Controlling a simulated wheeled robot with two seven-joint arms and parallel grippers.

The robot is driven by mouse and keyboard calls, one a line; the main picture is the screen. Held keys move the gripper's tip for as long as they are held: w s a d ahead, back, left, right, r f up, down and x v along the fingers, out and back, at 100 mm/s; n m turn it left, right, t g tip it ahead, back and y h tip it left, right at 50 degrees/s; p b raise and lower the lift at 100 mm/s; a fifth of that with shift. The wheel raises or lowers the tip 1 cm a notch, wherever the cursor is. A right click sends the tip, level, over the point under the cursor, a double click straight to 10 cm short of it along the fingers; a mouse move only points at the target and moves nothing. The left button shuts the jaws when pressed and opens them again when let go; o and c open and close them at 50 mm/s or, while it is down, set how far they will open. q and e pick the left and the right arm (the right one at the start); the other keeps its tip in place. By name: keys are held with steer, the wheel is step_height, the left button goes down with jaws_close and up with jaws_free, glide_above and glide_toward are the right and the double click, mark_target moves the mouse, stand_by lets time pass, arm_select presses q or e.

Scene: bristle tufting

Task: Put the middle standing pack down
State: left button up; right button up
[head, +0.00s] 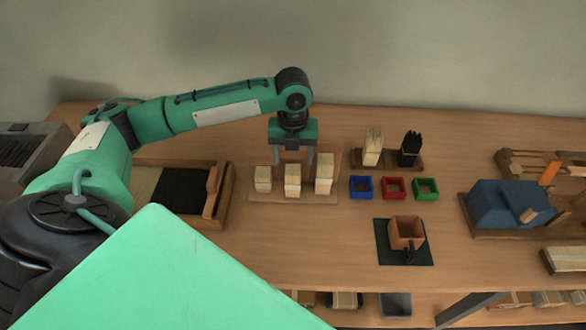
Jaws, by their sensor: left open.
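Three pale standing packs are in a row on a wooden board (325,197) in the head view. The middle standing pack (292,182) has the left pack (263,181) on one side and the taller-looking right pack (324,174) on the other. My left gripper (294,160) points down above and just behind the row, its two fingers spread apart around the line of the middle pack. It holds nothing that I can see. Whether the fingers touch any pack cannot be told. My right gripper is not in view.
Behind to the right, a holder carries a pale bristle bundle (373,148) and a black one (410,149). Blue (361,187), red (394,188) and green (426,189) small trays sit in front. A brown box (406,232) stands on a dark mat (388,254). A blue machine (497,205) is right.

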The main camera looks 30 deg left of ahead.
arm_select(q)
step_height(320, 180, up, 4)
steer(key=shift+r, duration=0.3)
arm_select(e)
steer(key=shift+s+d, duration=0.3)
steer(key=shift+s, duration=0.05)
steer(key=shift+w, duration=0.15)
